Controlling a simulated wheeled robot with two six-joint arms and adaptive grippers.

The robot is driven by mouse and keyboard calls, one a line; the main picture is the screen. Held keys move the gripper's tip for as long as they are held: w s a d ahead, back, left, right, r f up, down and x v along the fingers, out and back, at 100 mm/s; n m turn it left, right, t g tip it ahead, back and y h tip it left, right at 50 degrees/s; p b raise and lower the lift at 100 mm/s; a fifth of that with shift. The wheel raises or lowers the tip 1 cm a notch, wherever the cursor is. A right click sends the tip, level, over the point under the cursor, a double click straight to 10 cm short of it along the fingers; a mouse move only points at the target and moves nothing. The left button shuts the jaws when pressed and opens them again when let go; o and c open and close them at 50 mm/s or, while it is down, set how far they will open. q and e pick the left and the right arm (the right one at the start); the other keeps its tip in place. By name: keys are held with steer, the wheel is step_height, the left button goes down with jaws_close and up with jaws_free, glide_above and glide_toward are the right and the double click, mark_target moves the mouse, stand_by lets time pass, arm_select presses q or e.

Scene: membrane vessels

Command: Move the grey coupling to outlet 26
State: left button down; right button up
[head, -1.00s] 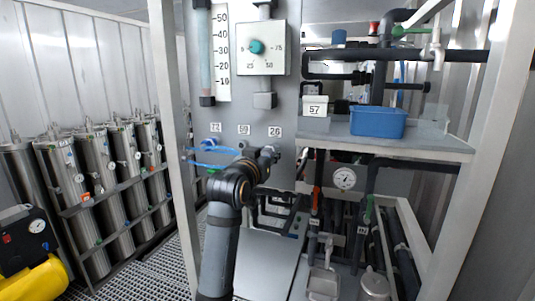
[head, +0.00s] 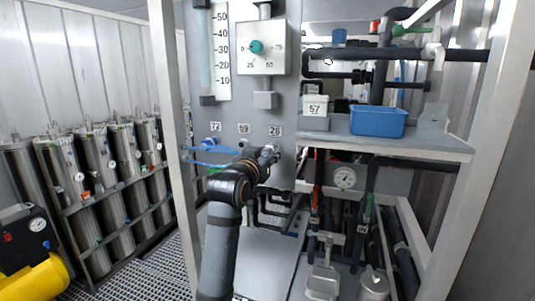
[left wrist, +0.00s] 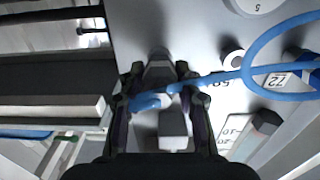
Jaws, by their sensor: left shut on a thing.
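In the head view my left gripper (head: 268,155) is at the grey panel, just below the label 26 (head: 275,131). It covers outlet 26, so I cannot tell whether the coupling touches it. Label 59 (head: 243,129) and outlet 59 (head: 243,143) are to its left. A blue fitting (head: 210,142) sits under label 72 (head: 215,127). My right gripper is not in view.
A shelf (head: 425,141) at the right bears a blue bin (head: 378,121) and a white box marked 57 (head: 315,108). A pale upright post (head: 173,130) stands left of the panel.

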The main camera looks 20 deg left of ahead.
arm_select(q)
steer(key=shift+w, duration=0.55)
steer(key=c, duration=0.8)
jaws_free()
steer(key=shift+c, duration=0.2)
steer(key=s, duration=1.2)
steer(key=shift+a, duration=0.2)
